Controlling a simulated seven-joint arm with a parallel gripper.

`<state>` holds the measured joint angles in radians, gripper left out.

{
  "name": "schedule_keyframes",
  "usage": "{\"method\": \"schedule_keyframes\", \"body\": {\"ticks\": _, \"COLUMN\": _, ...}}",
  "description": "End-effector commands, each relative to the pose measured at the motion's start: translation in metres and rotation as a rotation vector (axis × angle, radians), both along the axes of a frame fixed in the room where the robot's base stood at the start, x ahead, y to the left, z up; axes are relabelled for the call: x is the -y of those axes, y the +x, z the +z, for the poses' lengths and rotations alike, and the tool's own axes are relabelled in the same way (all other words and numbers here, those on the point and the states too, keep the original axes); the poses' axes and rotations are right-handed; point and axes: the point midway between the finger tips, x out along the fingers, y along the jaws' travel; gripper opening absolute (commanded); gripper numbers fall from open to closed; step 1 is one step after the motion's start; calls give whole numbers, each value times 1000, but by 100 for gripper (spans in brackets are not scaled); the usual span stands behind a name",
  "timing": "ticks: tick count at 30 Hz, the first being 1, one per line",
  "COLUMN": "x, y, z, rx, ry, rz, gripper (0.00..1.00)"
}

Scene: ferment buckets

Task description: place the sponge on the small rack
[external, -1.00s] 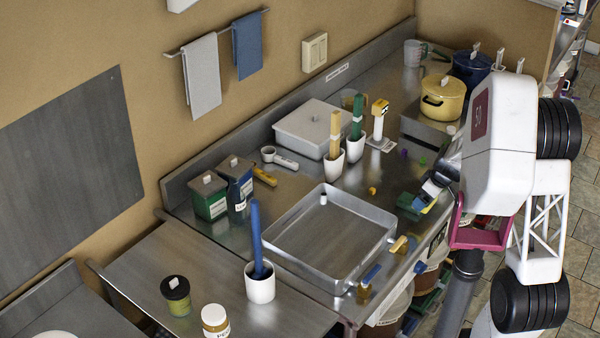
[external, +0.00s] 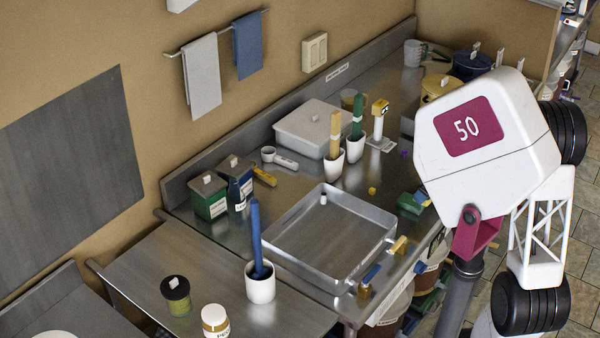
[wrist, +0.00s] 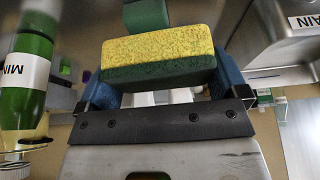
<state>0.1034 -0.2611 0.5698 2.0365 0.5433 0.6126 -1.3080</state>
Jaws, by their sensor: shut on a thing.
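The sponge (wrist: 158,55) is a block with a yellow top layer and a dark green lower layer. In the wrist view it sits between the blue fingertips of my gripper (wrist: 158,85), which is shut on it. A dark green object (wrist: 146,15) shows right behind the sponge; I cannot tell what it is. In the external view my gripper and the sponge are hidden behind my white arm link. I cannot make out the small rack for certain in either view.
A green bottle (wrist: 25,85) with a white label is close on the left in the wrist view. On the counter are a shallow metal basin (external: 275,262), a lidded grey bin (external: 290,122), white brush cups (external: 260,288) and a green item (external: 408,204) near the front edge.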

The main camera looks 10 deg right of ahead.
Motion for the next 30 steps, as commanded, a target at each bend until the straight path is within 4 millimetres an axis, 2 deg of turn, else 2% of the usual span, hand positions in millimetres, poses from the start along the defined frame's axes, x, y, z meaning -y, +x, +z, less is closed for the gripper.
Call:
{"method": "schedule_keyframes", "body": {"ticks": 9, "x": 0, "y": 1, "z": 85, "rx": 6, "ry": -1, "rz": 1, "gripper": 67}}
{"method": "schedule_keyframes", "body": {"ticks": 16, "x": 0, "y": 0, "z": 137, "rx": 5, "ry": -1, "rz": 0, "gripper": 67}}
{"method": "schedule_keyframes", "body": {"ticks": 26, "x": -44, "y": 26, "z": 140, "rx": 0, "ry": 0, "rz": 84, "gripper": 67}}
{"method": "schedule_keyframes", "body": {"ticks": 30, "x": -72, "y": 40, "z": 143, "rx": 1, "ry": 0, "rz": 133, "gripper": 67}}
